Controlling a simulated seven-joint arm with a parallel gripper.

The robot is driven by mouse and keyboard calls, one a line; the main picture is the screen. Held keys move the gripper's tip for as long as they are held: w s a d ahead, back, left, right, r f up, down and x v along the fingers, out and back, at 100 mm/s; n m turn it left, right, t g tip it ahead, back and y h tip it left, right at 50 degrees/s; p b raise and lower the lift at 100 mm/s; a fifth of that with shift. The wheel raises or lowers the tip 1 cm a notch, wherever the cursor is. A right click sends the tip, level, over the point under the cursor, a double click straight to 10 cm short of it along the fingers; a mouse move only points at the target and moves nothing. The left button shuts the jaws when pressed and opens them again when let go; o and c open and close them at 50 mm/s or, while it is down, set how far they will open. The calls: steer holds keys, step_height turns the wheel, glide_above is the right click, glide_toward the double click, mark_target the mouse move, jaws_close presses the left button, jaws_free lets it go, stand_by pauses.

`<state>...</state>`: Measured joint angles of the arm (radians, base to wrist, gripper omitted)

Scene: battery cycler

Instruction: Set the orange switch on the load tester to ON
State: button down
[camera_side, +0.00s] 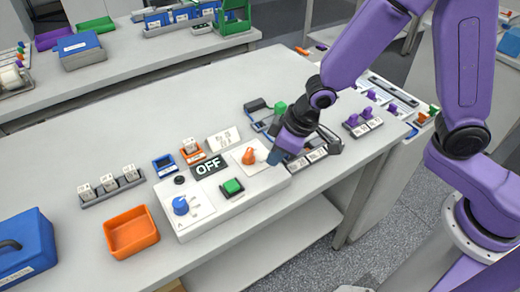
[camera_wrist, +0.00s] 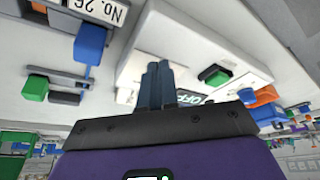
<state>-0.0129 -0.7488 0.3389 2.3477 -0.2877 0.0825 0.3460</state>
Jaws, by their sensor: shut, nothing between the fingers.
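The load tester (camera_side: 205,222) is a white box on the bench, with an OFF sign (camera_side: 208,166), a green button (camera_side: 232,187) and a blue knob (camera_side: 181,206). Its orange switch (camera_side: 249,156) stands at the box's far right end. My gripper (camera_side: 273,158) is shut and empty, with its blue fingertips just right of the orange switch, low over the box's end. I cannot tell whether they touch the switch. In the wrist view my shut fingers (camera_wrist: 158,82) stand before the white box, with the green button (camera_wrist: 214,75) to their right; the orange switch is not visible there.
An orange tray (camera_side: 132,232) and a rack of labelled cells (camera_side: 110,187) lie left of the tester. Small blue and orange holders (camera_side: 191,151) stand behind it. Dark labelled racks (camera_side: 306,160) and a grey cable device (camera_side: 328,140) crowd the right side near my gripper.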

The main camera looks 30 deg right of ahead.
mark_target(245, 160)
steer(key=shift+w+a+r, duration=0.1)
steer(key=shift+w+a, duration=1.1)
steer(key=shift+w, duration=0.25)
steer(key=shift+s+a+m+t+h, duration=0.15)
steer(key=shift+a+m+h, duration=0.1)
steer(key=shift+m, duration=0.5)
steer(key=shift+a+m+t+h, duration=0.15)
steer(key=shift+a+m+h, duration=0.1)
steer(key=shift+m, duration=0.5)
steer(key=shift+a+m+h, duration=0.35)
steer(key=shift+m+h, duration=0.1)
steer(key=shift+m, duration=0.8)
steer(key=shift+a+m+h, duration=0.3)
steer(key=shift+m+h, duration=0.15)
steer(key=shift+m, duration=0.8)
steer(key=m, duration=0.2)
steer(key=m+h, duration=0.1)
steer(key=shift+w+a, duration=0.25)
steer(key=shift+a, duration=0.15)
steer(key=shift+w+a+m+h, duration=0.2)
steer(key=shift+m+h, duration=0.2)
steer(key=shift+m, duration=0.6)
steer(key=shift+w+a+m+h, duration=0.2)
steer(key=shift+m+h, duration=0.2)
steer(key=shift+m, duration=0.6)
steer(key=shift+d, duration=0.1)
